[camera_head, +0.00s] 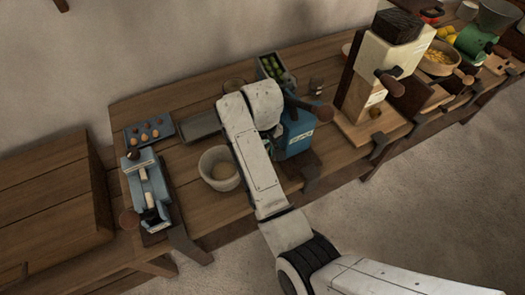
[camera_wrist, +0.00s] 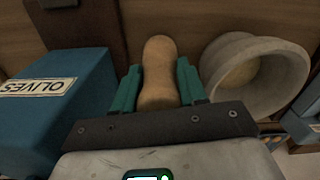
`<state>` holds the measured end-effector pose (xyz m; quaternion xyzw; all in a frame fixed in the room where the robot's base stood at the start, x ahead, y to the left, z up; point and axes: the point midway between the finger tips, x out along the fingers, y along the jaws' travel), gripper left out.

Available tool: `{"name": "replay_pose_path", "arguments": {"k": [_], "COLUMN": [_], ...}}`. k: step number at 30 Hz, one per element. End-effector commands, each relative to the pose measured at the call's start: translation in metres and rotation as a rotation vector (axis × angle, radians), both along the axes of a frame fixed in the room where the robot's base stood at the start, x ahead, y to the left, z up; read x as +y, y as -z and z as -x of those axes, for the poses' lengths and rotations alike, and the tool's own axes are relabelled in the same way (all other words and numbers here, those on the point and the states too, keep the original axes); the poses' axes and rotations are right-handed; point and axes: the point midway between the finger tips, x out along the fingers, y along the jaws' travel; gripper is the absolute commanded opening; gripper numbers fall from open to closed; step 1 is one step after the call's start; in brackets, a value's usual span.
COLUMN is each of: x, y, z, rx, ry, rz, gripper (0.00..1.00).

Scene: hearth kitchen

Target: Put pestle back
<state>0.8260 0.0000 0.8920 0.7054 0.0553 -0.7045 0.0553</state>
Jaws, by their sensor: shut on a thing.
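The pestle (camera_wrist: 158,50) is a smooth, light brown wooden rod with a rounded end. In the wrist view it stands between the green fingers of my gripper (camera_wrist: 158,78), which is shut on it. The pale stone mortar (camera_wrist: 222,50) is just right of the gripper, apart from the pestle, with its opening showing. In the head view the mortar (camera_head: 222,186) stands upright on the bench, left of my arm.
A blue box labelled OLIVES (camera_wrist: 45,100) is close left of the gripper; in the head view the blue box (camera_head: 299,137) is right of my arm. A blue slicer-like device (camera_head: 150,190), a tray of small round things (camera_head: 133,142) and a grey tray (camera_head: 199,126) lie left.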

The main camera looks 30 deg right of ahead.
Motion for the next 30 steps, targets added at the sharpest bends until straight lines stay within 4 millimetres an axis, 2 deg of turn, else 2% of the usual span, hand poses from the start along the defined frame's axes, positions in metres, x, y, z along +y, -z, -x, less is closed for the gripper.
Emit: {"name": "replay_pose_path", "arguments": {"k": [11, 12, 19, 26, 30], "x": [0.0000, 0.0002, 0.0002, 0.0002, 0.0002], "y": [0.0039, 0.0036, 0.0036, 0.0031, -0.0046], "z": [-0.0003, -0.0004, -0.0002, -0.0002, -0.0006], "rx": [-0.002, -0.002, -0.001, -0.001, -0.002], "ry": [0.000, 0.000, 0.000, 0.000, 0.000], "rz": [0.001, 0.001, 0.000, 0.000, 0.000], "gripper": [0.00, 0.45, 0.67, 0.67, 0.67]}}
